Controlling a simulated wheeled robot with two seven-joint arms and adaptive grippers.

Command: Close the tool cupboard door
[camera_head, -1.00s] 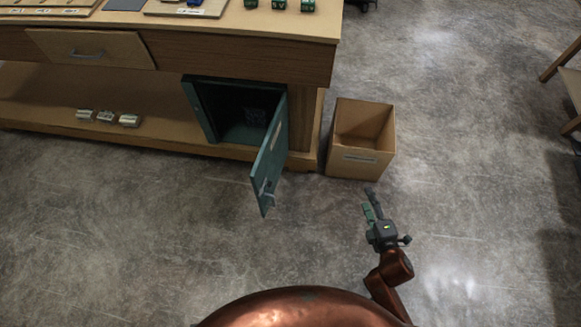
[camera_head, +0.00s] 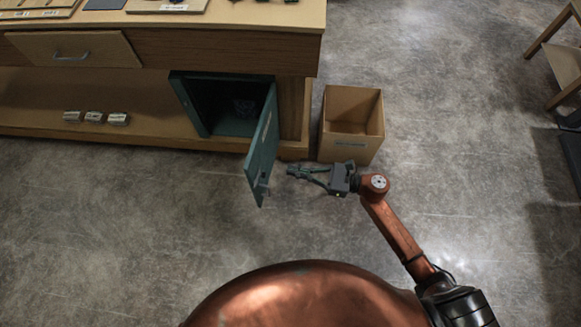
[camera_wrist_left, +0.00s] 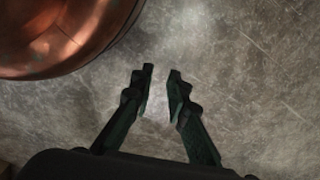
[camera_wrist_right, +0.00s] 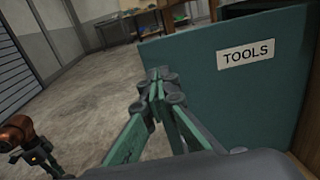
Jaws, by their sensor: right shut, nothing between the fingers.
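The green tool cupboard (camera_head: 190,105) under the bench has its door (camera_head: 262,150) standing open, swung out toward me.
An open cardboard box (camera_head: 350,125) stands on the floor right of the cupboard, close behind my right gripper. The bench (camera_head: 220,45) has a drawer (camera_head: 75,50) and a low shelf with several small pale items (camera_head: 94,117). Floor in front of the door is clear.

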